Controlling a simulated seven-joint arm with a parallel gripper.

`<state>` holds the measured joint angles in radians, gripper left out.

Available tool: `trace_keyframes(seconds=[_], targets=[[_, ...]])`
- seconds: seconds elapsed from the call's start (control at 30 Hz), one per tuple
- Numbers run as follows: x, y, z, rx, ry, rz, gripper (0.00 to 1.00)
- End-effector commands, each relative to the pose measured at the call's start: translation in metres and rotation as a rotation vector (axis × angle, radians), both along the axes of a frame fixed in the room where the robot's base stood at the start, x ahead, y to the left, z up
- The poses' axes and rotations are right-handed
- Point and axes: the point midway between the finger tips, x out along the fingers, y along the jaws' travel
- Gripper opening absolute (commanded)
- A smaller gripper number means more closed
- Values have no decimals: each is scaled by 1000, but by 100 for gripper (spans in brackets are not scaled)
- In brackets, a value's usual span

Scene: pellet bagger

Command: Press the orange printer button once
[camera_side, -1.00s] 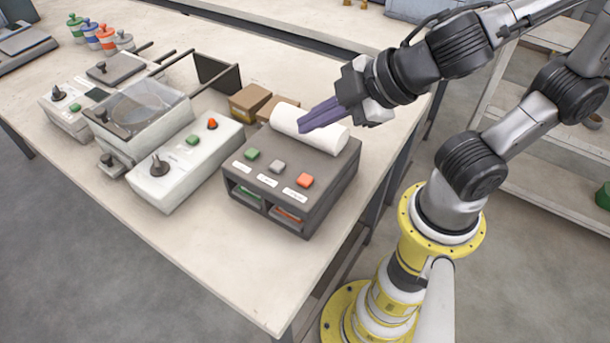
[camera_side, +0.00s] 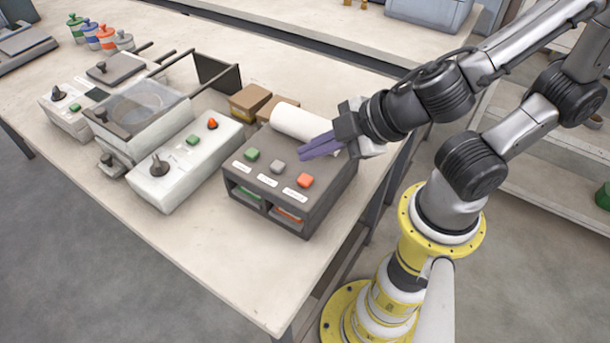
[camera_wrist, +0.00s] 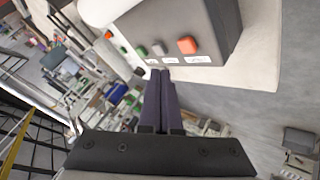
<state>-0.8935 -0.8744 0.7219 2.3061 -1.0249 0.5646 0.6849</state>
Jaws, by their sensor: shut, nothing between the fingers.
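The dark grey printer (camera_side: 330,187) stands near the table's front right, with a white roll (camera_side: 300,124) at its back. Its top has a green button (camera_side: 252,154), a grey button (camera_side: 277,167) and the orange button (camera_side: 305,181), each beside a white label. In the wrist view the orange button (camera_wrist: 187,45) is the rightmost of the row. My gripper (camera_side: 302,152) has purple fingers, shut and empty, above the printer top, behind the buttons and in front of the roll. In the wrist view its fingertips (camera_wrist: 160,74) appear below and left of the orange button. No contact with the button shows.
Left of the printer stands a white control box (camera_side: 185,165) with a knob, a green and a red button. Small brown boxes (camera_side: 250,101) sit behind the printer. The table (camera_side: 240,260) is clear in front.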

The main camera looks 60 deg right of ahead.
Motion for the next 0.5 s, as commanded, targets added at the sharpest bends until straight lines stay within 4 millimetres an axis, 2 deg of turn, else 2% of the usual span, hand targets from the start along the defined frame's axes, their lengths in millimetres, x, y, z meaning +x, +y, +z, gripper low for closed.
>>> trace_keyframes(seconds=[0.23,0.5], targets=[[0,0,-24,0,0,0,0],[0,0,-30,1,0,0,0]])
